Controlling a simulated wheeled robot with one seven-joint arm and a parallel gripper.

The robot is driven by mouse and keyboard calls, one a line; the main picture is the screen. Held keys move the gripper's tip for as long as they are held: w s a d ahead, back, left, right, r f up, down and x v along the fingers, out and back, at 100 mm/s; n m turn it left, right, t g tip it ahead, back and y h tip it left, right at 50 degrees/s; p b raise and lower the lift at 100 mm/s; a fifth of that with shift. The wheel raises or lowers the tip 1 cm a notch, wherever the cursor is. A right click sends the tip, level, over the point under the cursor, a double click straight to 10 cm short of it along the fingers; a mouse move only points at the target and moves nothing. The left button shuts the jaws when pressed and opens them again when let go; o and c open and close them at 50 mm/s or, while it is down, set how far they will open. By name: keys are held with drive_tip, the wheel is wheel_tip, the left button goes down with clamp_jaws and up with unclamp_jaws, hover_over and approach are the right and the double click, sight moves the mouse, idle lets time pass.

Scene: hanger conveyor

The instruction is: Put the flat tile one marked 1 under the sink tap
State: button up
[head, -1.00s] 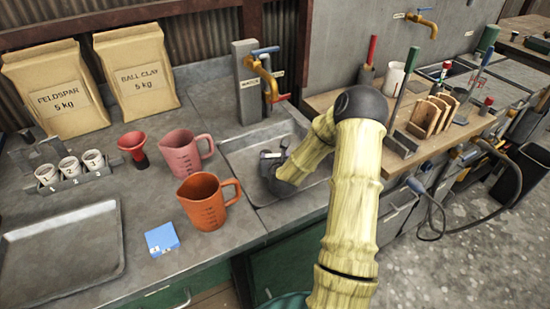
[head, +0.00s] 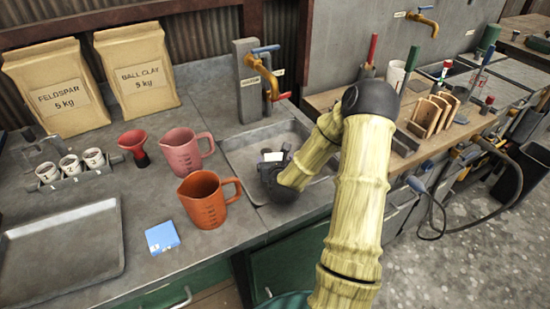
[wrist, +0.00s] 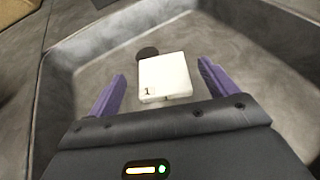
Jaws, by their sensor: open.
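The white flat tile (wrist: 166,76) marked 1 appears to lie in the sink basin (wrist: 235,50), beside the dark round drain (wrist: 147,53). In the wrist view it sits between the two purple fingers of my gripper (wrist: 161,72), with a gap on each side. In the head view, the tile (head: 273,156) is a small white patch just past my gripper (head: 277,163). My gripper is open, low in the sink (head: 240,157). The yellow sink tap (head: 264,76) with a blue lever is on the grey post behind the basin.
An orange jug (head: 203,202) and a pink jug (head: 182,153) stand left of the sink. A blue block (head: 161,237) lies in front of them. A wooden bench (head: 425,135) with upright tools and a rack is at right. A second yellow tap (head: 423,20) is on the wall.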

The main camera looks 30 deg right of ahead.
drive_tip(key=v, duration=0.3)
drive_tip(key=shift+s+r, duration=0.1)
